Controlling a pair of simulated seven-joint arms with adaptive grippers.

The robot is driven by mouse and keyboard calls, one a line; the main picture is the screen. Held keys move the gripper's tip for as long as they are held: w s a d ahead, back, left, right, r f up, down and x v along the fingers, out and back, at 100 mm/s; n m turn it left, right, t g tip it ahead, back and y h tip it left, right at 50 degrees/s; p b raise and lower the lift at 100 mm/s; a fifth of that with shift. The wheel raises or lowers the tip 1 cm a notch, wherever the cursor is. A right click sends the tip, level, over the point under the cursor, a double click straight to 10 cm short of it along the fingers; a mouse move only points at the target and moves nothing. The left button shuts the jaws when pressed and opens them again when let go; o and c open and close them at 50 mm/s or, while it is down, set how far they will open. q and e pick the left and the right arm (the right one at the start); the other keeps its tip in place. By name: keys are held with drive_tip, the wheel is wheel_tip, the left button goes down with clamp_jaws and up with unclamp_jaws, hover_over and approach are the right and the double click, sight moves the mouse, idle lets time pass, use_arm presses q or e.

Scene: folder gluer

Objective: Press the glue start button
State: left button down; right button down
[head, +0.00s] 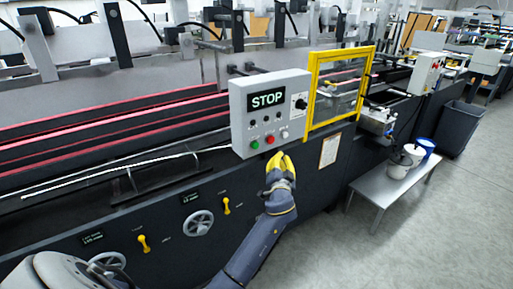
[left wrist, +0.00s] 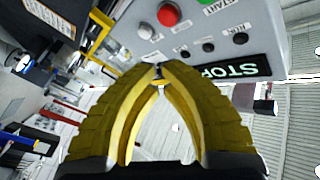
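The grey control box (head: 240,120) has a lit display reading STOP (head: 267,99). Along its lower front are a green button (head: 254,144), a red button (head: 270,139) and a white button (head: 284,133). In the left wrist view the green button (left wrist: 205,3), beside a START label, is cut by the top edge; the red button (left wrist: 168,14) and white button (left wrist: 145,31) show whole. My left gripper (head: 279,160) is just below the box. In the wrist view its yellow fingers (left wrist: 159,71) meet at the tips with nothing between them. Contact with the box cannot be told. My right gripper is not in view.
A yellow-framed guard (head: 313,95) stands right of the box. Red rails (head: 110,130) run along the machine at left. A low bench (head: 372,187) with buckets (head: 398,167) stands at right, with open floor in front.

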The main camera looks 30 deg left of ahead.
use_arm(q)
drive_tip(key=shift+s+a+n+y, duration=0.15)
drive_tip(key=shift+a+n+y, duration=0.15)
drive_tip(key=shift+n, duration=0.1)
drive_tip(key=shift+a, duration=0.15)
drive_tip(key=w+a, duration=0.3)
drive_tip(key=a, duration=0.4)
drive_tip(key=shift+w+a, duration=0.25)
drive_tip(key=shift+a, duration=0.1)
drive_tip(key=shift+w+a, duration=0.2)
drive_tip(key=shift+a, duration=0.25)
drive_tip(key=shift+w+a, duration=0.2)
drive_tip(key=shift+a, duration=0.25)
idle(2.7)
drive_tip(key=shift+s+d, duration=0.1)
drive_tip(key=shift+d, duration=0.1)
drive_tip(key=shift+s+d, duration=0.3)
drive_tip(key=shift+d, duration=0.35)
drive_tip(key=shift+d, duration=0.15)
drive_tip(key=shift+s+d, duration=0.35)
drive_tip(key=shift+d, duration=0.35)
drive_tip(key=shift+s+d, duration=0.3)
drive_tip(key=shift+d, duration=0.45)
drive_tip(key=shift+s+d, duration=0.35)
drive_tip(key=shift+d, duration=0.35)
